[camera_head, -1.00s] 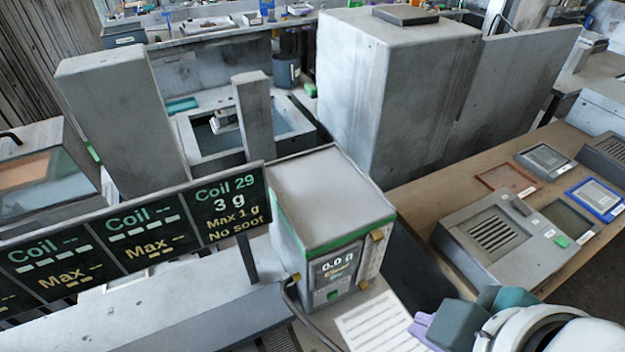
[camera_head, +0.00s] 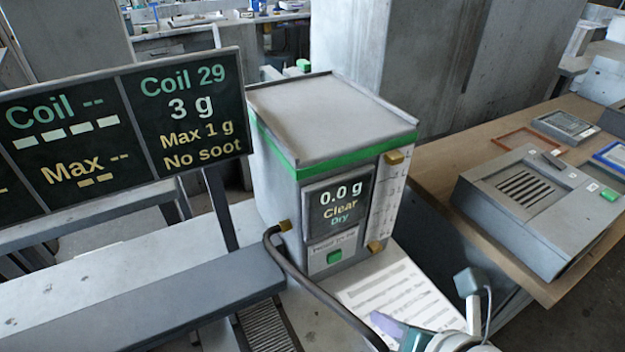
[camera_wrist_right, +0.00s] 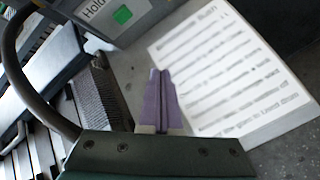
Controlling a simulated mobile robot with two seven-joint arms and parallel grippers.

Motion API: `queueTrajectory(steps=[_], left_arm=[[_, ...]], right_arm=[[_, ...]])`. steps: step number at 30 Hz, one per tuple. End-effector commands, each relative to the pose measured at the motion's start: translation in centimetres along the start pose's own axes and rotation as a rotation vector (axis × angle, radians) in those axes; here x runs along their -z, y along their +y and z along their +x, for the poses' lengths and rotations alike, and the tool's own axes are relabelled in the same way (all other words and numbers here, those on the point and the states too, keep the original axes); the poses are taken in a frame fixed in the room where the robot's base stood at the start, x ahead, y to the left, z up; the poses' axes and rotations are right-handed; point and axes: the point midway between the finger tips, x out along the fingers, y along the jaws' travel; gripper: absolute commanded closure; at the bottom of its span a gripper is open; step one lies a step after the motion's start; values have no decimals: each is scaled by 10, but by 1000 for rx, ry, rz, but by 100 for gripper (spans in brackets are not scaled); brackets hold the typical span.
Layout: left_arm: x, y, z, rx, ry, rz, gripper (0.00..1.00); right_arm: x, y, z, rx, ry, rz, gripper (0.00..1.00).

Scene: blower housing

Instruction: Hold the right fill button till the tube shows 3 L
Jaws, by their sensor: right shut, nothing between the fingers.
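A grey box with a green band (camera_head: 290,163) stands on the bench. Its front display (camera_head: 340,198) reads 0.0 g, Clear, Dry. Below it is a green button (camera_head: 334,257) under a small label; in the wrist view the green button (camera_wrist_right: 122,14) has a label beginning "Hold". A white marked strip (camera_head: 386,200) runs between two brass fittings on the box's right face; I cannot read a level there. My right gripper (camera_head: 385,322) has purple fingers, shut and empty, over the bench in front of the button and apart from it; it also shows in the wrist view (camera_wrist_right: 158,80). My left gripper is not in view.
A printed sheet (camera_head: 395,297) lies in front of the box, beside my right fingers. A dark hose (camera_head: 310,285) curves from the box's left fitting. A dark sign (camera_head: 190,115) reads Coil 29, 3 g, Max 1 g, No soot. A grey device (camera_head: 530,210) sits on the right table.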

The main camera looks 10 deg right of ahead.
Motion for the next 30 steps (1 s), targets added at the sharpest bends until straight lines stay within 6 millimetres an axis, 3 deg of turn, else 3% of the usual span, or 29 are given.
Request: queueTrajectory(steps=[11,30], left_arm=[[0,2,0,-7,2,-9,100],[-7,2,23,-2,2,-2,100]], right_arm=[[-2,3,3,0,-1,5,100],[-40,41,57,1,-1,5,100]])
